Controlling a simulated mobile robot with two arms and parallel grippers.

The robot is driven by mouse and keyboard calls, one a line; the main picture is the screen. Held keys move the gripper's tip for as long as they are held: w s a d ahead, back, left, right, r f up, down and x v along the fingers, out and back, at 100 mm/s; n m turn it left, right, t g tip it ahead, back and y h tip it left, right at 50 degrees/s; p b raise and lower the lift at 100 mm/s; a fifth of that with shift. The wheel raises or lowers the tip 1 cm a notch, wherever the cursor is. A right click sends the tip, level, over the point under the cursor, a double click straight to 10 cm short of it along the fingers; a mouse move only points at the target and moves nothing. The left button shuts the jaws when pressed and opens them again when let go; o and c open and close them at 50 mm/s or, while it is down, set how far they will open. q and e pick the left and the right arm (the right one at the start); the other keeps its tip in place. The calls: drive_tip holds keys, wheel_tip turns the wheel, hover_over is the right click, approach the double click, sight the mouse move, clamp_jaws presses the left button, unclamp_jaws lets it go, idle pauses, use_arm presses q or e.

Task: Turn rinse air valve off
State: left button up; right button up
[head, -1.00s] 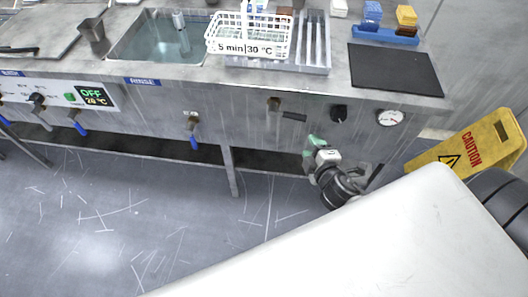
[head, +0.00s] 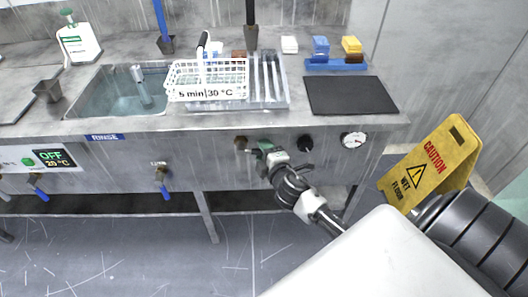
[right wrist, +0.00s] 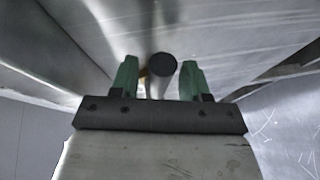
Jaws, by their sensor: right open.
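The air valve (head: 240,143) is a small brass fitting on the steel front panel, left of a black knob. Its dark lever is mostly hidden behind my right gripper in the head view. My right gripper (head: 263,148) has green fingers and is at the lever, just right of the brass fitting. In the right wrist view the dark round lever end (right wrist: 162,66) shows between the open green fingers (right wrist: 160,82), with gaps at both sides. A bit of brass (right wrist: 143,76) shows behind it. My left gripper is out of view.
A black knob (head: 306,143) and a pressure gauge (head: 354,139) are to the right on the panel. A blue-handled tap (head: 161,174) is to the left under the sink (head: 122,92). A yellow caution sign (head: 431,164) stands at the right.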

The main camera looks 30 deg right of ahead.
clamp_jaws()
idle(0.3)
